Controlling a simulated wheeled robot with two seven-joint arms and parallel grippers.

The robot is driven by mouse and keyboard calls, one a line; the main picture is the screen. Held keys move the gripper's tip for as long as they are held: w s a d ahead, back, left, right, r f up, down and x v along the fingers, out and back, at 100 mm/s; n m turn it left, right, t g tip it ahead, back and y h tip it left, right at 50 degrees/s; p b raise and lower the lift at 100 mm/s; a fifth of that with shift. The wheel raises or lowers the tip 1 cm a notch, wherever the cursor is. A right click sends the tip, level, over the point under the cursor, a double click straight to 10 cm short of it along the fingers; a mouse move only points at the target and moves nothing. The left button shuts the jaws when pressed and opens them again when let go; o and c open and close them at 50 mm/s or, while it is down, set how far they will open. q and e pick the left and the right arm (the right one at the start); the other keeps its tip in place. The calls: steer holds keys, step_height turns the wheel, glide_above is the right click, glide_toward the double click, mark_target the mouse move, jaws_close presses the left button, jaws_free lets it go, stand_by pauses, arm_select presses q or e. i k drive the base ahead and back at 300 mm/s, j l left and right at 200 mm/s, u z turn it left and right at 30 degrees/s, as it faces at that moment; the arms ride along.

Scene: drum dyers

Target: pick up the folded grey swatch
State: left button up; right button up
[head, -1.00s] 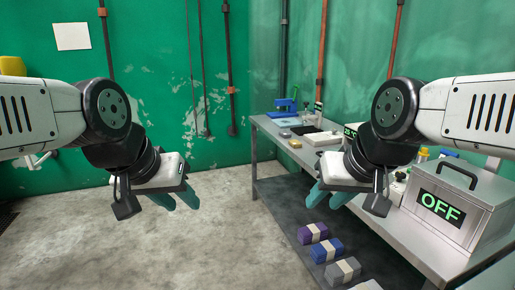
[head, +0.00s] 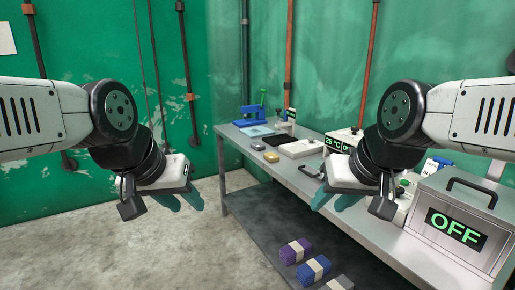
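The folded grey swatch (head: 342,283), with a pale band around it, lies on the dark lower shelf at the bottom edge of the head view, partly cut off. A folded blue swatch (head: 306,273) and a folded purple swatch (head: 289,252) lie in a row beyond it. My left gripper (head: 181,201) is open and empty, over the floor left of the bench. My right gripper (head: 334,199) is open and empty, in front of the bench top and above the swatches, well apart from them.
A metal bench (head: 296,174) runs along the right wall above the dark shelf (head: 251,234). On it stand a metal box marked OFF (head: 459,219), a white device with a temperature display (head: 342,141), a blue press (head: 253,117) and small blocks. The floor (head: 120,245) at left is clear.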

mark_target(256, 146)
steer(key=i+j+z, duration=0.1)
steer(key=i, duration=0.4)
steer(key=i+j+z, duration=0.1)
steer(key=i+j, duration=0.2)
steer(key=i, duration=0.2)
steer(key=i+j+z, duration=0.1)
steer(key=i+j, duration=0.15)
steer(key=i, duration=0.25)
steer(key=i+j+z, duration=0.1)
steer(key=i+j, duration=0.2)
steer(key=i, duration=0.2)
steer(key=i+j+z, duration=0.1)
steer(key=i+j, duration=0.2)
steer(key=i, duration=0.2)
